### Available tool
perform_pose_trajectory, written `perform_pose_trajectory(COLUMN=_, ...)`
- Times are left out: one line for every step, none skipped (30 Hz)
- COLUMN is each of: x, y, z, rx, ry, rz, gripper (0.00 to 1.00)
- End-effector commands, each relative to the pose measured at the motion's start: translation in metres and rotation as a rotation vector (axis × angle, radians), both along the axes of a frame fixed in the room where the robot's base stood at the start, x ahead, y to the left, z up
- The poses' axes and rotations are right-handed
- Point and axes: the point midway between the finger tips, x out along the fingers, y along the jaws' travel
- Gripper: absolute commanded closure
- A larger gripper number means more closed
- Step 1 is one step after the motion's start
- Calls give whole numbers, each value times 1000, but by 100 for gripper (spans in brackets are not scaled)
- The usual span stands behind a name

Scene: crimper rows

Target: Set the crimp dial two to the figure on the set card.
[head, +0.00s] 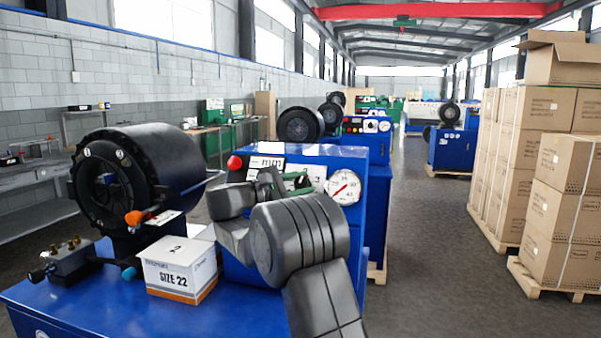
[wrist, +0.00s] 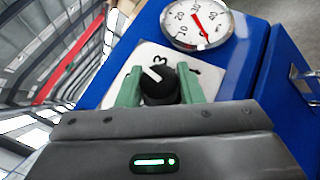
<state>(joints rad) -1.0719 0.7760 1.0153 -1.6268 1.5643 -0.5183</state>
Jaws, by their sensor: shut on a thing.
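The dial (wrist: 160,88) is a black knob with a white pointer line, on a white scale plate (wrist: 120,98) of the blue machine. The line points up and left, near a figure 3; the other figures are partly hidden. My gripper (wrist: 158,74) has its green fingers shut on the knob's two sides. I cannot make out a separate set card.
A round gauge with a red needle (head: 344,187) is right of the plate. A red button (head: 235,163) and an "mm" label (head: 265,163) are left of it. A big black crimp head (head: 150,175) stands at left. Cartons (head: 567,205) line the right; the aisle is clear.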

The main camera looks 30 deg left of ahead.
Motion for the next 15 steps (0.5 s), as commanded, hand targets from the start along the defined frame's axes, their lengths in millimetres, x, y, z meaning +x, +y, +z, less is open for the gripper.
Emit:
perform_pose_trajectory(x=0, y=2, z=7, rx=33, ry=13, rz=-24, gripper=89)
perform_pose_trajectory(x=0, y=2, z=7, rx=57, ry=20, rz=-40, gripper=89)
perform_pose_trajectory(x=0, y=2, z=8, rx=86, ry=30, rz=-61, gripper=89)
perform_pose_trajectory(x=0, y=2, z=7, rx=108, ry=36, rz=-76, gripper=89)
perform_pose_trajectory(x=0, y=2, z=8, rx=131, ry=44, rz=-93, gripper=89)
perform_pose_trajectory(x=0, y=1, z=8, rx=162, ry=53, rz=-114, gripper=89)
perform_pose_trajectory(x=0, y=2, z=8, rx=184, ry=61, rz=-130, gripper=89)
perform_pose_trajectory(x=0, y=1, z=8, rx=206, ry=67, rz=-147, gripper=89)
perform_pose_trajectory(x=0, y=1, z=9, rx=237, ry=77, rz=-167, gripper=89)
perform_pose_trajectory(x=0, y=1, z=8, rx=259, ry=84, rz=-184, gripper=89)
perform_pose_trajectory(x=0, y=1, z=8, rx=280, ry=91, rz=-198, gripper=89)
perform_pose_trajectory(x=0, y=1, z=8, rx=310, ry=99, rz=-218, gripper=89)
perform_pose_trajectory(x=0, y=1, z=8, rx=331, ry=107, rz=-234, gripper=89)
perform_pose_trajectory(x=0, y=1, z=8, rx=351, ry=113, rz=-248, gripper=89)
perform_pose_trajectory(x=0, y=1, z=7, rx=377, ry=122, rz=-267, gripper=89)
